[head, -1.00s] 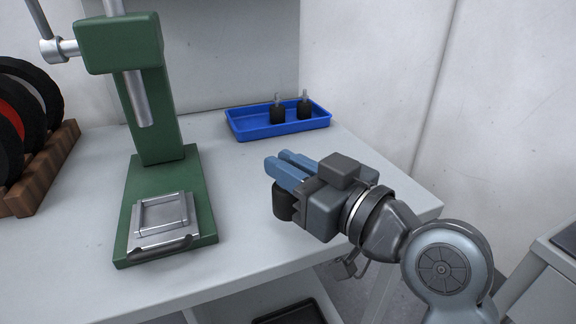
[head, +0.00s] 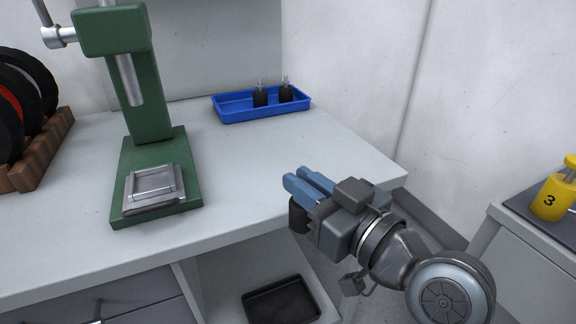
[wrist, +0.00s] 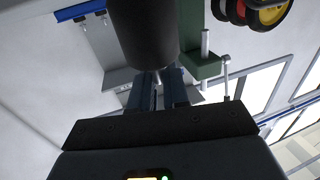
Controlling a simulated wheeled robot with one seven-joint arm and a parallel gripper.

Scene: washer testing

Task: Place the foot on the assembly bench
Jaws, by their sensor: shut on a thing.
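My gripper (head: 298,177) has blue fingers and is shut on a foot (head: 298,216), a black cylinder hanging below the fingers. In the wrist view the foot (wrist: 143,30) is a large dark cylinder, and its thin metal stud sits between the fingers (wrist: 161,88). The assembly bench (head: 235,180) has a pale grey top. In the head view my gripper and the foot overlap the bench's front edge near its right corner. I cannot tell the foot's height relative to the top. Part of the foot is hidden by my gripper.
A green press (head: 143,160) stands on the bench at left, beside a wooden rack (head: 35,160) of discs. A blue tray (head: 236,112) at the back holds two similar black feet (head: 285,94). The top between is clear. A yellow weight (head: 552,198) stands at right.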

